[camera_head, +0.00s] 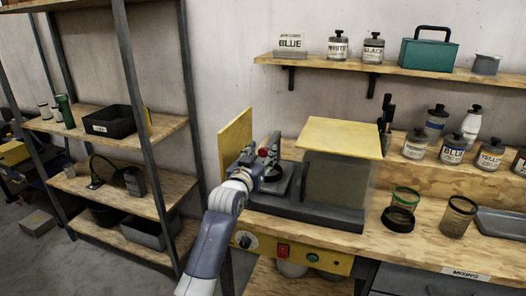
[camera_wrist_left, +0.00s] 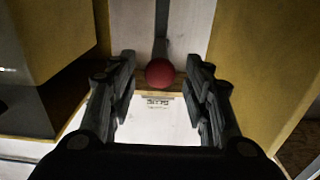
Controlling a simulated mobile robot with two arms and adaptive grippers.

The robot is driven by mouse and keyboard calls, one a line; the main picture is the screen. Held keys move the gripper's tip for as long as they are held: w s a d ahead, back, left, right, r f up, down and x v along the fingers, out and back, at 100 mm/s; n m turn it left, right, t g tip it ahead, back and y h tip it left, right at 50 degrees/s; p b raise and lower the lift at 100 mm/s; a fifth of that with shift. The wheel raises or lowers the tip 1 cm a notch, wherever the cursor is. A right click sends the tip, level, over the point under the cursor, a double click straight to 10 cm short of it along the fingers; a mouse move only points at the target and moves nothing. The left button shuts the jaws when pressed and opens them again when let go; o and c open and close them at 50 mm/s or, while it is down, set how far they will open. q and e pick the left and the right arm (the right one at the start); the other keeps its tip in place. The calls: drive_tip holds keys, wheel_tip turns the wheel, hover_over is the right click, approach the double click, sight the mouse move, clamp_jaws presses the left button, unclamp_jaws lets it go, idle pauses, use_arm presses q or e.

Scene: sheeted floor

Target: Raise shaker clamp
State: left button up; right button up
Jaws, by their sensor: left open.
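The shaker (camera_head: 310,215) stands on the wooden bench, with a dark base, yellow panels and a see-through grey housing. The clamp shows in the left wrist view as a red ball knob (camera_wrist_left: 160,72) on a grey bar (camera_wrist_left: 162,30). In the head view the red knob (camera_head: 263,152) is small and partly hidden by my gripper. My left gripper (camera_head: 268,150) is at the shaker's left part, beside the open yellow panel. In the left wrist view its fingers (camera_wrist_left: 165,95) are apart, with the knob centred between them and no clear contact. My right gripper is not seen.
A yellow top plate (camera_head: 340,136) covers the housing just right of my gripper. An upright yellow panel (camera_head: 235,145) stands close on its left. Two wire-like cups (camera_head: 400,210) (camera_head: 458,217) and a metal tray (camera_head: 503,224) stand on the bench at right. Shelves (camera_head: 135,135) fill the left.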

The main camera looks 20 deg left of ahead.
use_arm(q)
drive_tip(key=shift+w, duration=0.85)
drive_tip(key=shift+c, duration=0.5)
clamp_jaws()
drive_tip(key=shift+r, duration=0.1)
